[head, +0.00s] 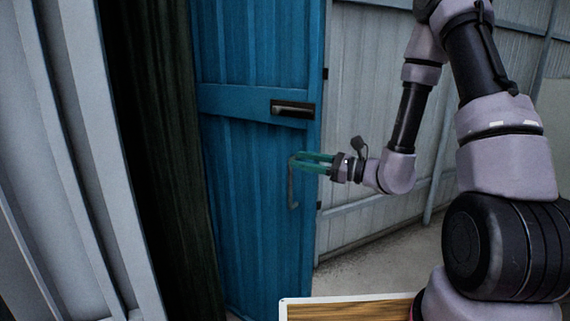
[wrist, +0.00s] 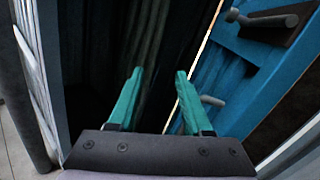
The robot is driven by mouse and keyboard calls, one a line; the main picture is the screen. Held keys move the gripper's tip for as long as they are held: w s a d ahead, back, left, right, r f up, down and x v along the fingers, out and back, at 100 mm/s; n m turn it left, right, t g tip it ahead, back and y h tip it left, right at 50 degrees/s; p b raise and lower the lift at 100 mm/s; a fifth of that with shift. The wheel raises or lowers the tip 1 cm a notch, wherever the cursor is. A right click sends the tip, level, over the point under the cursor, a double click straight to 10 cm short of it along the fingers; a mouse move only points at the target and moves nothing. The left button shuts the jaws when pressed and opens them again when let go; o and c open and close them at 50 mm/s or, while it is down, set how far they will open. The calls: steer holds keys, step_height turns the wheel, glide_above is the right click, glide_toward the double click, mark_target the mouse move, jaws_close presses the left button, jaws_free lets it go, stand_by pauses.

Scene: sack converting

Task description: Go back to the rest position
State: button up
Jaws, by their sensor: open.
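My gripper (head: 298,160) is open, with its green fingers in front of the blue door (head: 255,180) in the head view. The fingertips are close to the upper end of a grey pull handle (head: 292,190); I cannot tell whether they touch it. In the wrist view, my gripper (wrist: 160,75) has its two fingers apart with nothing between them. The blue door (wrist: 235,85) and part of the handle (wrist: 212,100) lie to the right of the fingers there. A dark latch (head: 292,109) sits higher on the door.
A dark corrugated panel or gap (head: 160,150) is left of the door, with a pale grey metal frame (head: 75,150) further left. A grey corrugated wall (head: 365,100) stands behind my arm. A wooden board with a white rim (head: 345,311) is low in front. Floor (head: 375,265) shows beyond it.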

steer(key=s+d+r+n+g+h, duration=0.2)
steer(key=s+r+n+g+h, duration=0.45)
steer(key=s+n, duration=0.65)
steer(key=s+d+r+n+t+h, duration=0.3)
steer(key=d+r+t+h, duration=0.3)
steer(key=d+r, duration=0.6)
steer(key=s+d+h, duration=0.1)
steer(key=d+h, duration=0.1)
steer(key=d, duration=0.1)
steer(key=shift+d, duration=0.35)
steer(key=shift+s+n, duration=0.1)
steer(key=shift+n, duration=0.2)
